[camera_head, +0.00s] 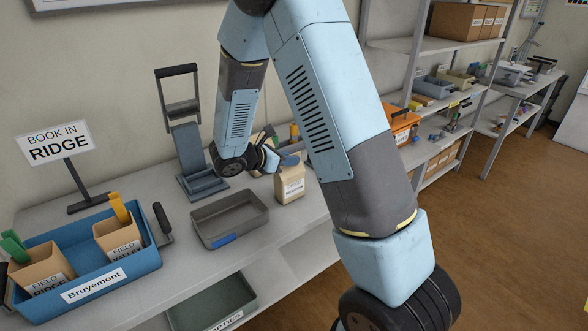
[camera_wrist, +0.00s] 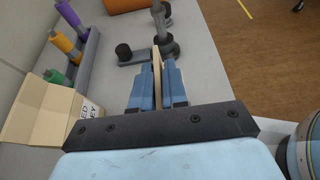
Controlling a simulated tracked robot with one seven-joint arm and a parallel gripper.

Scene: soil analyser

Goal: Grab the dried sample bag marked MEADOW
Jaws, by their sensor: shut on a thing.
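A tan paper bag (camera_head: 290,184) stands at the back of the bench in the head view; its small label appears to read MEADOW. My gripper (camera_head: 283,159) is at the top of this bag, partly hidden by my own arm. In the wrist view my gripper (camera_wrist: 157,80) is shut on a thin tan top edge of the bag (camera_wrist: 156,62). The bag looks upright; I cannot tell if it is off the bench. A second, open tan bag (camera_wrist: 40,108) stands to the left in the wrist view, its partly cut label ending in "ED" and "EY".
A grey tray (camera_head: 255,211) and a grey upright device (camera_head: 194,190) stand near the bag. A blue tray (camera_head: 145,262) marked Bruyemont holds two FIELD bags beside a BOOK IN RIDGE sign (camera_head: 56,144). A rack of coloured pegs (camera_wrist: 87,55) and a grey stand (camera_wrist: 166,45) are close by.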

